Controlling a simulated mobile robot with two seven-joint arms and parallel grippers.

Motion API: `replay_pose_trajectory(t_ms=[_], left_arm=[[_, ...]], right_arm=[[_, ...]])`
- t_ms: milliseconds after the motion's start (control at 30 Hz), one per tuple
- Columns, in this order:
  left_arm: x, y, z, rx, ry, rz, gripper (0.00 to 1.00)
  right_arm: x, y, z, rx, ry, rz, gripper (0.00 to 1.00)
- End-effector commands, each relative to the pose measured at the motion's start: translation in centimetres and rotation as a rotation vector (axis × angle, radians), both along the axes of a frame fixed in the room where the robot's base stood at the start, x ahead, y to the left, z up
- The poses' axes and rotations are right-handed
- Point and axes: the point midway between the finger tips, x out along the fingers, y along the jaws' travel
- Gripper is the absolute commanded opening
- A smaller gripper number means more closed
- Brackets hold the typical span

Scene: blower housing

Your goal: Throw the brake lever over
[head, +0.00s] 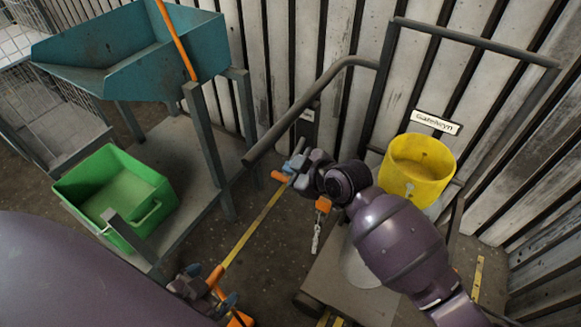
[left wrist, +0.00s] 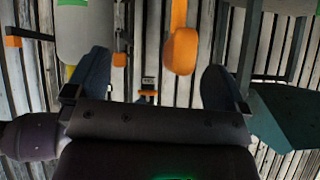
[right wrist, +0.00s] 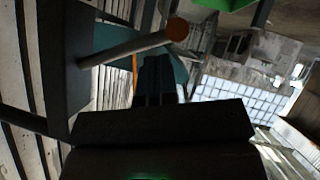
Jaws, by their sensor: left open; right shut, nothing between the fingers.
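A grey rod with a round orange tip (right wrist: 177,29) crosses just ahead of my right gripper (right wrist: 157,62) in the right wrist view. In the head view an orange end (head: 280,177) shows beside my right gripper (head: 292,165), which is shut and empty. I cannot tell whether they touch. My left gripper (head: 212,284) is open low in the head view, by an orange handle (head: 216,276). In the left wrist view a rounded orange piece (left wrist: 182,50) shows beyond the open fingers. No label shows which piece is the brake lever.
A teal hopper (head: 140,60) with an orange bar (head: 177,40) stands at the upper left. A green bin (head: 112,190) is below it. A yellow bucket (head: 415,170) and a grey trolley handle (head: 310,100) are at the right, before a corrugated wall (head: 290,40).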

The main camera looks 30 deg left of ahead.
Motion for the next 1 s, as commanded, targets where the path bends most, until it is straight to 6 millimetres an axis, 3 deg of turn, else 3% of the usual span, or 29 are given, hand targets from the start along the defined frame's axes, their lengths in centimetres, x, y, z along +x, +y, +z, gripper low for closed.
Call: replay_pose_trajectory(t_ms=[500,700,1000], left_arm=[[0.7,-0.1,2.3,-0.002,-0.039,0.001,1.0],[0.5,-0.2,2.4,-0.004,-0.037,0.002,1.0],[0.4,-0.3,2.3,-0.008,-0.035,0.006,1.0]], right_arm=[[-2.0,-7.0,4.7,0.0,-0.006,0.0,0.0],[-2.3,-8.1,5.3,0.001,-0.004,0.0,0.0],[-2.4,-8.3,5.3,0.007,0.016,-0.01,0.0]])
